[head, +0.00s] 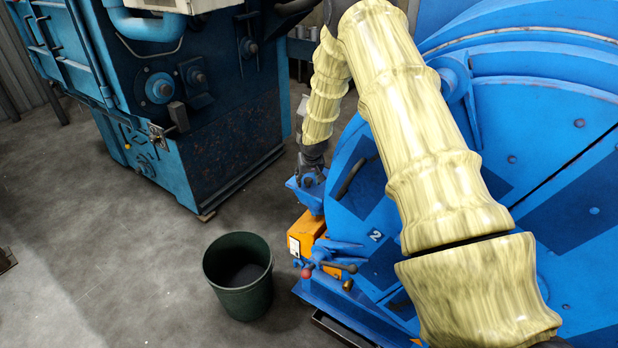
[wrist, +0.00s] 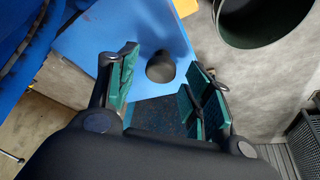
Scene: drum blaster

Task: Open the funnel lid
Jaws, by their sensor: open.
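The blue funnel (head: 306,192) stands on the front left of the blue drum machine, above an orange block. In the wrist view a flat blue surface, which looks like the funnel lid (wrist: 115,32), carries a dark rounded knob (wrist: 160,66). My gripper (head: 311,175) is just above the funnel, pointing down. In the wrist view my gripper (wrist: 163,82) is open, its green-padded fingers on either side of the knob with gaps left and right. I cannot tell the height between fingertips and knob. A darker speckled blue area shows below the knob between the fingers.
A dark green bucket (head: 238,275) stands on the floor left of the funnel. An orange block (head: 306,233) and a valve with a red knob (head: 307,273) sit below the funnel. The drum machine (head: 370,230) is close on the right. A large blue machine (head: 215,125) stands behind left.

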